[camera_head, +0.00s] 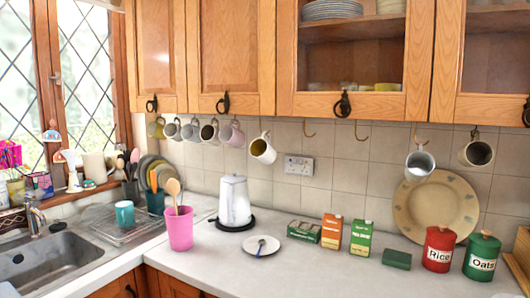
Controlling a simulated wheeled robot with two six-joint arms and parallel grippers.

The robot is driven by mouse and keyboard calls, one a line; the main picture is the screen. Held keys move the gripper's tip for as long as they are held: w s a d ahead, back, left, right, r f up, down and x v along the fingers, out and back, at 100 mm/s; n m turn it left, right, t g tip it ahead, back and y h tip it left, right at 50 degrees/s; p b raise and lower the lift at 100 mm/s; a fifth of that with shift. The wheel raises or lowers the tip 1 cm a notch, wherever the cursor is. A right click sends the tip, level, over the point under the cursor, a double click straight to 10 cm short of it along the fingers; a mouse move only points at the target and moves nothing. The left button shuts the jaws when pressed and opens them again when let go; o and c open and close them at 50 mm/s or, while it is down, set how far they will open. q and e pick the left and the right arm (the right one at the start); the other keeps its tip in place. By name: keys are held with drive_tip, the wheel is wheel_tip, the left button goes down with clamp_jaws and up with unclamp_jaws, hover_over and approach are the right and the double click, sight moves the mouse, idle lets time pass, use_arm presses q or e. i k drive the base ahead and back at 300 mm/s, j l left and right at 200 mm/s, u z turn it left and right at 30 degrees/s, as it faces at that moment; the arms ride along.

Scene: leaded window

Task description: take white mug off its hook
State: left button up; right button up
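Several mugs hang from hooks under the wall cupboards in the head view. A white mug (262,149) with a yellowish inside hangs tilted near the middle, apart from the others. A pale grey-white mug (419,166) hangs further right, in front of a large plate. Another whitish mug (477,154) with a dark inside hangs at the far right. I cannot tell which one the task means. Neither of my grippers is in view.
Empty hooks (362,132) show between the middle and right mugs. On the counter stand a white kettle (235,203), a pink utensil pot (179,229), several cartons (361,238), a red Rice canister (438,249) and a green Oats canister (482,257). A large plate (452,207) leans against the tiles.

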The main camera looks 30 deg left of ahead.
sight(261, 150)
drive_tip(key=i+j+z, duration=0.2)
drive_tip(key=j, duration=0.15)
drive_tip(key=i+j+z, duration=0.2)
drive_tip(key=j, duration=0.2)
drive_tip(key=j+z, duration=0.2)
drive_tip(key=j, duration=0.15)
